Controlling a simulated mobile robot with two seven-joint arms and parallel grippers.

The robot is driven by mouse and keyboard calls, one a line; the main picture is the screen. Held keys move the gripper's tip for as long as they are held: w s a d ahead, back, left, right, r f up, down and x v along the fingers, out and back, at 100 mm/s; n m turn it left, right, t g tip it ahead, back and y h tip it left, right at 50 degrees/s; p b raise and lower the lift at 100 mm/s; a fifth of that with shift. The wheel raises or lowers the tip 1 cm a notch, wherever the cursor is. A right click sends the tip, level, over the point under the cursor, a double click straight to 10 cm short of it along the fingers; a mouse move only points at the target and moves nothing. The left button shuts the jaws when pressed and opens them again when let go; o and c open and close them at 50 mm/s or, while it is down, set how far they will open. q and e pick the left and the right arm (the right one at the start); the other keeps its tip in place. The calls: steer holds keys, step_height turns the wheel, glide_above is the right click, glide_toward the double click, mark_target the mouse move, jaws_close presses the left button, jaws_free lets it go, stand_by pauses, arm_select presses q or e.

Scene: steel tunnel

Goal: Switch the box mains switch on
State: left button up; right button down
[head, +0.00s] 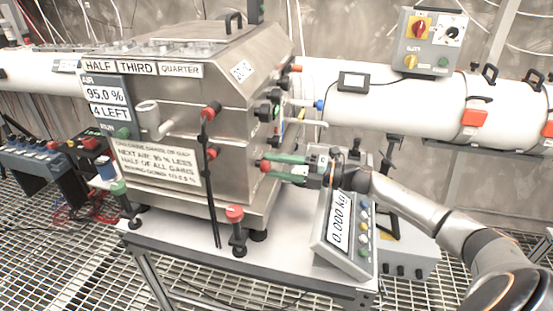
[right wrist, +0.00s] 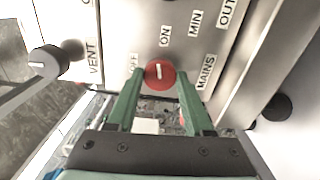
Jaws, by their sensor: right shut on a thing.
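The box mains switch is a round red knob (right wrist: 160,75) with a white pointer line, on the steel box's side panel by the label MAINS. OFF is printed left of it and ON above it in the right wrist view. The pointer stands nearly upright there, roughly toward ON; I cannot tell its exact setting. My right gripper (right wrist: 160,90) is shut on this knob, one green finger on each side. In the head view the gripper (head: 272,164) reaches the steel box (head: 235,135) from the right. My left gripper is not in view.
A grey VENT knob (right wrist: 50,60) sits left of the switch. A scale display (head: 340,220) reading 0.000 kg stands below my right arm. A red-topped clamp (head: 235,213) stands at the table's front. A grey switch box (head: 432,40) hangs above the white tube (head: 390,100).

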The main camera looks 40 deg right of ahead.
steer(key=shift+m+p, duration=0.7)
steer(key=shift+m, duration=0.9)
steer(key=shift+c, duration=1.5)
jaws_free()
steer(key=v, duration=1.2)
steer(key=shift+s+d, duration=0.2)
steer(key=shift+d, duration=0.05)
